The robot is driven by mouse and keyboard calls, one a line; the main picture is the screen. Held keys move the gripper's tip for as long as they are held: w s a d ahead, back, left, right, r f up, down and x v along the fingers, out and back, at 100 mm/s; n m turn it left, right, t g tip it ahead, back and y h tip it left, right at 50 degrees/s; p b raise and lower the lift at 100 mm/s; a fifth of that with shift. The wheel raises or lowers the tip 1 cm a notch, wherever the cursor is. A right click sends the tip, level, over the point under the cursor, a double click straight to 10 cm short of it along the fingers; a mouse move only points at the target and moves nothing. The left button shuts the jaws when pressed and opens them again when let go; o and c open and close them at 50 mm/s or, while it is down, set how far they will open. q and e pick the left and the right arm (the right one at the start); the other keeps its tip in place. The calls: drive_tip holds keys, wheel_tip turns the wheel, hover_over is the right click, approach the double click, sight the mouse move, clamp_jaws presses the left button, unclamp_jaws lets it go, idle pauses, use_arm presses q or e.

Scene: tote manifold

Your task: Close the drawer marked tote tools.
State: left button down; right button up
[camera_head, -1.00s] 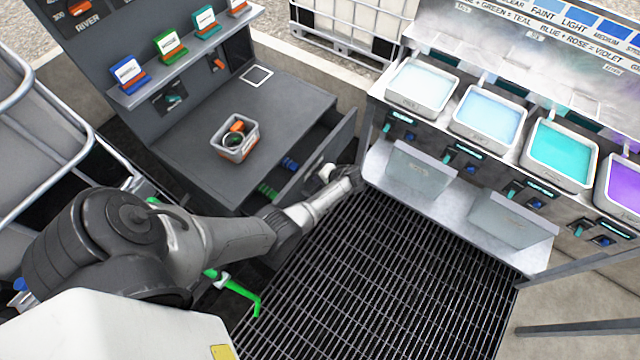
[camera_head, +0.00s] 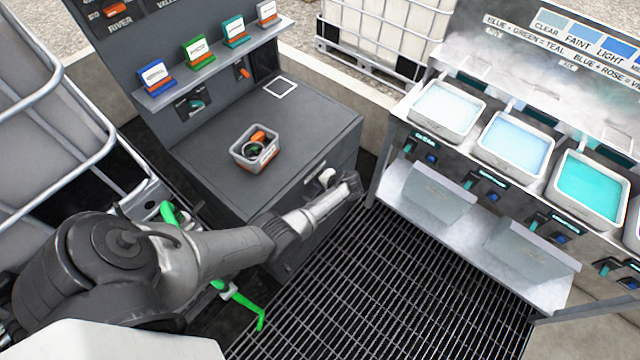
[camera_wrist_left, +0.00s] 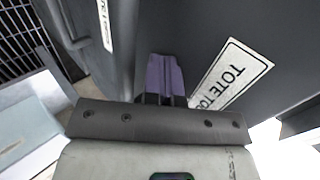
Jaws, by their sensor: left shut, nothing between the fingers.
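The drawer marked tote tools is the dark grey drawer in the cabinet; its front (camera_head: 338,157) looks flush, or nearly flush, with the cabinet in the head view. In the left wrist view its white label (camera_wrist_left: 232,75), reading "TOTE TOO…", shows on the dark face, partly hidden by my gripper. My left gripper (camera_head: 351,185) is at the drawer front, close to or touching it. Its purple fingers (camera_wrist_left: 164,78) are shut and empty, pointing at the face beside the label. The arm hides the lower part of the cabinet front. My right gripper is not in view.
A grey bin (camera_head: 254,150) with orange and dark items stands on the cabinet top. Several coloured cards line the shelf (camera_head: 215,62) behind. At right is the bench with liquid trays (camera_head: 515,140). Dark floor grating (camera_head: 400,280) lies open in front.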

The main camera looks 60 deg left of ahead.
use_arm(q)
drive_tip(key=shift+s+a, duration=0.1)
drive_tip(key=shift+a, duration=0.1)
drive_tip(key=p+v, duration=0.6)
drive_tip(key=v, duration=0.4)
drive_tip(key=shift+d, duration=0.25)
